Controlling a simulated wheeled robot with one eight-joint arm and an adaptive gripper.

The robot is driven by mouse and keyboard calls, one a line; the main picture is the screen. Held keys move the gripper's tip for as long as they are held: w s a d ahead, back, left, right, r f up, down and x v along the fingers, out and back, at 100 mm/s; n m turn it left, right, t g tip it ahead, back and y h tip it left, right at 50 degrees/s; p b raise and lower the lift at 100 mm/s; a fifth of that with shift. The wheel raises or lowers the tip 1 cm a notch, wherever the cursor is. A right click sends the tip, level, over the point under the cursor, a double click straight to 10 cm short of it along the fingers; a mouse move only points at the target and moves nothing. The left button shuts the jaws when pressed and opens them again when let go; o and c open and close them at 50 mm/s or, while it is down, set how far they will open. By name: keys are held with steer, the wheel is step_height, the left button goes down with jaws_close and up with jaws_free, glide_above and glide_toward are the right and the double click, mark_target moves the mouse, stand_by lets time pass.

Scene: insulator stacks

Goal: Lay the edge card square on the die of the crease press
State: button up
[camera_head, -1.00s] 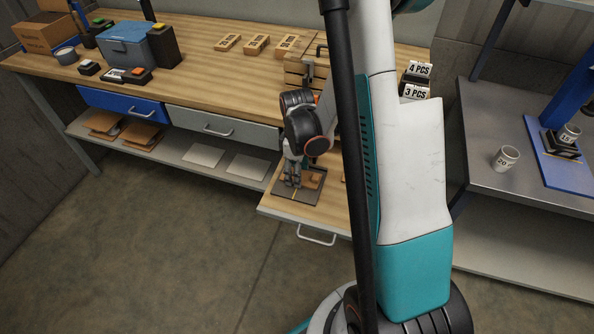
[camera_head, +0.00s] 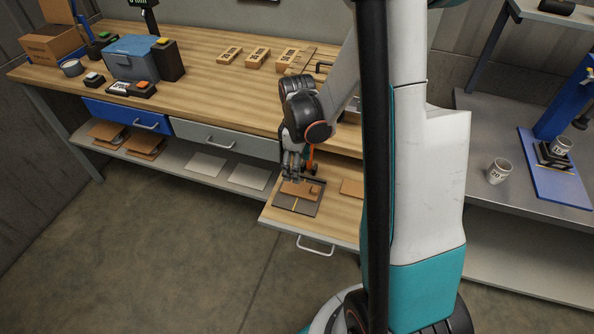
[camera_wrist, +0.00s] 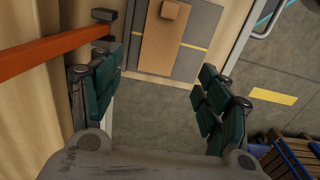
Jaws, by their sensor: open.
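The edge card (camera_head: 294,192), a brown cardboard piece with a small brown block (camera_head: 314,190) on it, lies flat on the dark grey die plate (camera_head: 306,209) in the pulled-out drawer. In the wrist view the card (camera_wrist: 164,48) covers part of the plate (camera_wrist: 207,22), and its long edges look roughly parallel to the plate's. A yellow line (camera_wrist: 194,46) shows beside it. My gripper (camera_head: 292,178) is open and empty, just above and behind the card in the head view. Its spread fingers (camera_wrist: 160,78) are clear of the card in the wrist view. An orange bar (camera_wrist: 50,55) is at the left.
Another brown piece (camera_head: 351,188) lies in the drawer (camera_head: 335,226) right of the plate. The orange upright part (camera_head: 310,158) stands close behind my gripper. Several boxes and devices stand on the bench; floor in front is clear.

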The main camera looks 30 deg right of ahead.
steer(key=shift+r+p, duration=0.45)
steer(key=shift+r, duration=1.3)
steer(key=shift+c, duration=0.4)
